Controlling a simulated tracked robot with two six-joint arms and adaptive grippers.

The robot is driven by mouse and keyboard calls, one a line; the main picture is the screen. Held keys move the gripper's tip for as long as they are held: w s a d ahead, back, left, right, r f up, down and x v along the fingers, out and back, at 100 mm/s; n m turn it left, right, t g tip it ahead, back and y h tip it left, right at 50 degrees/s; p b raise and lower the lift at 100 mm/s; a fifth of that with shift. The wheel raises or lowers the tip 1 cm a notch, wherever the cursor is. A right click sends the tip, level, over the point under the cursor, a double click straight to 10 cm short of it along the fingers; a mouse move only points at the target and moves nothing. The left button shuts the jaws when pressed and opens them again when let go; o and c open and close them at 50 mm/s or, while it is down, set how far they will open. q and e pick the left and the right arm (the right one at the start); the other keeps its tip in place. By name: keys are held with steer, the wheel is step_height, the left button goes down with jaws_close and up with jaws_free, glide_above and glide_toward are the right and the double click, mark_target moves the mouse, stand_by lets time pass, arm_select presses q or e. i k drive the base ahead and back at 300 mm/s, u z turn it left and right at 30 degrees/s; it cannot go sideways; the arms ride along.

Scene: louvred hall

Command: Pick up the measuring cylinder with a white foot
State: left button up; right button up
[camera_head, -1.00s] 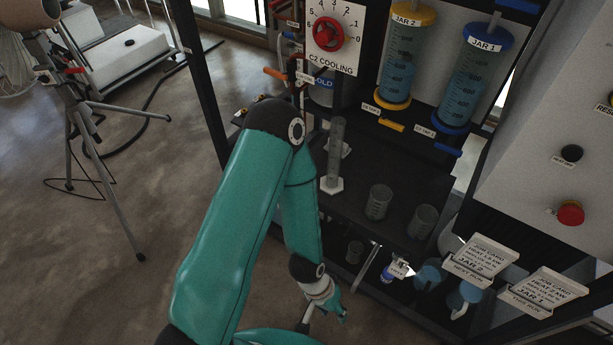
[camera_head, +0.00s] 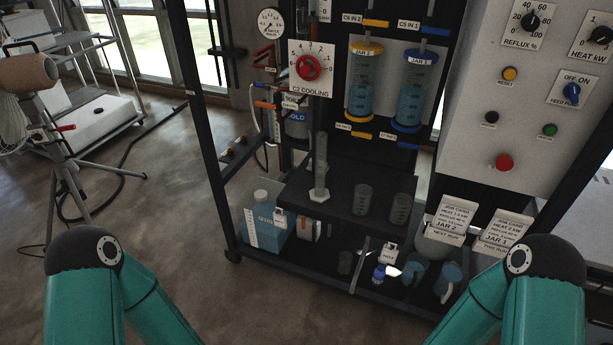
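The measuring cylinder with a white foot (camera_head: 321,160) stands upright on the black upper shelf of the rack, near its left part. It is tall, clear and narrow, and its pale foot rests on the shelf. Nothing touches it. A second pale shape shows just behind it, too dim to identify. My two teal arms show at the bottom left and bottom right. Both grippers are below the picture's edge, so I cannot see their fingers.
Two glass beakers (camera_head: 362,199) (camera_head: 400,209) stand right of the cylinder. The lower shelf holds a blue container (camera_head: 266,224), a small bottle (camera_head: 379,274) and blue jugs (camera_head: 414,272). Blue-filled jars (camera_head: 362,88) hang above. A black post (camera_head: 205,130) edges the rack's left side.

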mark_target(319, 194)
steer(key=u, duration=0.25)
steer(key=i, duration=1.3)
steer(key=u, duration=0.25)
steer(key=k, duration=0.55)
steer(key=u, duration=0.45)
